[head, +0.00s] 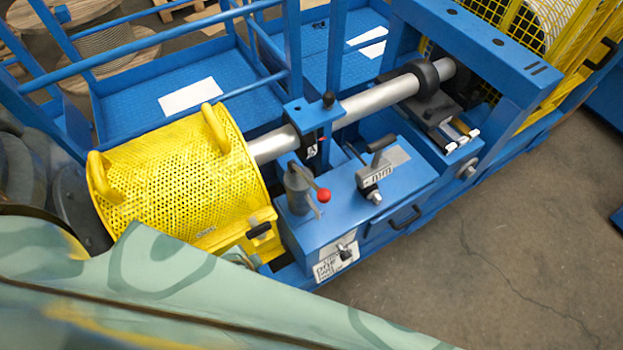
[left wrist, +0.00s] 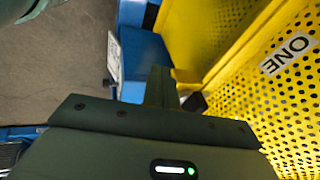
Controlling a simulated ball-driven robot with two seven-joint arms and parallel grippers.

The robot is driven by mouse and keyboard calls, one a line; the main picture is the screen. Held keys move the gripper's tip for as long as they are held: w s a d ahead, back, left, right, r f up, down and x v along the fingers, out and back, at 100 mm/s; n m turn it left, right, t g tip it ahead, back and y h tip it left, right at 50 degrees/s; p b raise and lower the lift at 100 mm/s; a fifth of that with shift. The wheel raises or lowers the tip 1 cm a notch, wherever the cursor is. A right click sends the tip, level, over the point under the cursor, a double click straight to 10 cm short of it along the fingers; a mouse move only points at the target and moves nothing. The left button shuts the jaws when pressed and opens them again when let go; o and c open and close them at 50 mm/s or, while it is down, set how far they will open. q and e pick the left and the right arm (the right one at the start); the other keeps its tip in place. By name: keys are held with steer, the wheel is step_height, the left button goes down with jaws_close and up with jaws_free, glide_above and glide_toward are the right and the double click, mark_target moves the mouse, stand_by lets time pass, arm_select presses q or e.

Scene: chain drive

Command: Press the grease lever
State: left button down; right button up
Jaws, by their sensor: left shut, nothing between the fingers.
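The grease lever, a short arm with a red ball knob (head: 324,195), is on the grey cylindrical pump (head: 298,187) at the left end of the blue box in the head view. My left gripper (left wrist: 161,86) shows in the left wrist view, shut and empty. It points toward a blue surface and the yellow perforated guard. The lever cannot be made out in the left wrist view, so its distance from my fingers is unclear. My left gripper does not show in the head view. My right gripper is in neither view.
The yellow guard (head: 170,170), marked ONE in the left wrist view, stands left of the pump. The blue box (head: 345,215) carries a black-handled lever (head: 377,158). A silver shaft (head: 370,101) runs behind. Bare floor (head: 500,250) is clear at right.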

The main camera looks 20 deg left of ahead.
arm_select(q)
steer(key=w+r+m+t+p, duration=0.15)
steer(key=w+r+p, duration=0.3)
steer(key=r, duration=1.05)
steer(key=w+r+t+p, duration=0.3)
steer(key=w+r+p, duration=0.15)
steer(key=r, duration=1.15)
steer(key=w+d+r+h, duration=0.2)
steer(key=d+r, duration=0.3)
steer(key=w+d+f+h, duration=0.1)
steer(key=w+d+h, duration=0.1)
steer(key=d+h, duration=0.25)
steer(key=shift+n+g+h, duration=0.25)
steer(key=shift+g, duration=0.5)
steer(key=f, duration=0.1)
steer(key=s+a+f, duration=0.1)
steer(key=f, duration=0.2)
steer(key=shift+s+a+p, duration=0.2)
steer(key=shift+a+p, duration=0.1)
steer(key=shift+a, duration=0.1)
steer(key=shift+w, duration=0.1)
